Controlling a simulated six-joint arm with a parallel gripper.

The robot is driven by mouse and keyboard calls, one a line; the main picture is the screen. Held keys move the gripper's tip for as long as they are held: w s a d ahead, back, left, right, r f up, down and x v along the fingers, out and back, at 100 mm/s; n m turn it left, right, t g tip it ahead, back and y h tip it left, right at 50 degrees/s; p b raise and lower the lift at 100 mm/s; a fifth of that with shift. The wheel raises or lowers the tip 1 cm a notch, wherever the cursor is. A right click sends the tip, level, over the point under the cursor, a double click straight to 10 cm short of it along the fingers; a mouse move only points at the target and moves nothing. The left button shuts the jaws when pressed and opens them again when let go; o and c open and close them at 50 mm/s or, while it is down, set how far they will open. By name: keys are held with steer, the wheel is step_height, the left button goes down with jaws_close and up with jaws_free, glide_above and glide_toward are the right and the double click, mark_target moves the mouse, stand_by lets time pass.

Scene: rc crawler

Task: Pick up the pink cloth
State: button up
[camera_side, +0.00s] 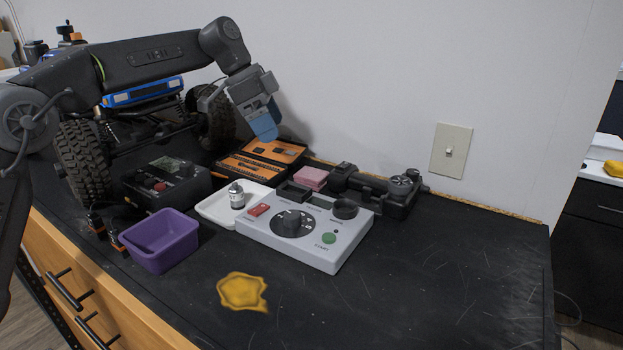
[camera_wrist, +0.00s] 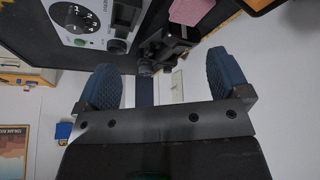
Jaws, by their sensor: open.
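The pink cloth (camera_side: 311,178) is a small, folded-looking block behind the grey control box, between it and the black device. Its lower part is hidden by the box in the side view. In the wrist view the pink cloth (camera_wrist: 190,10) shows at the top edge, partly cut off. My gripper (camera_side: 265,128) hangs above the orange case at the back of the bench, up and left of the cloth and apart from it. In the wrist view my gripper (camera_wrist: 162,80) has its two blue fingers spread wide with nothing between them.
The grey control box (camera_side: 330,252), black device (camera_side: 378,190) and orange case (camera_side: 245,167) surround the cloth. A white tray (camera_side: 208,212) with a small bottle (camera_side: 236,195), a purple bin (camera_side: 160,240) and an RC crawler (camera_side: 85,160) stand left. A yellow cloth (camera_side: 242,291) lies in front. Right side is clear.

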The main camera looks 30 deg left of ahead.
mark_target(311, 173)
steer(key=w+f+m+h, duration=0.1)
steer(key=w+f+m, duration=0.1)
steer(key=w+f, duration=0.1)
steer(key=w+f+m+g, duration=0.1)
steer(key=w+f+m, duration=0.1)
steer(key=w+f, duration=0.1)
steer(key=shift+w+f+h, duration=0.2)
steer(key=shift+w+h, duration=0.2)
steer(key=shift+w, duration=0.1)
steer(key=shift+m, duration=0.3)
steer(key=shift+x, duration=3.85)
steer(key=shift+a, duration=0.1)
steer(key=c, duration=1.1)
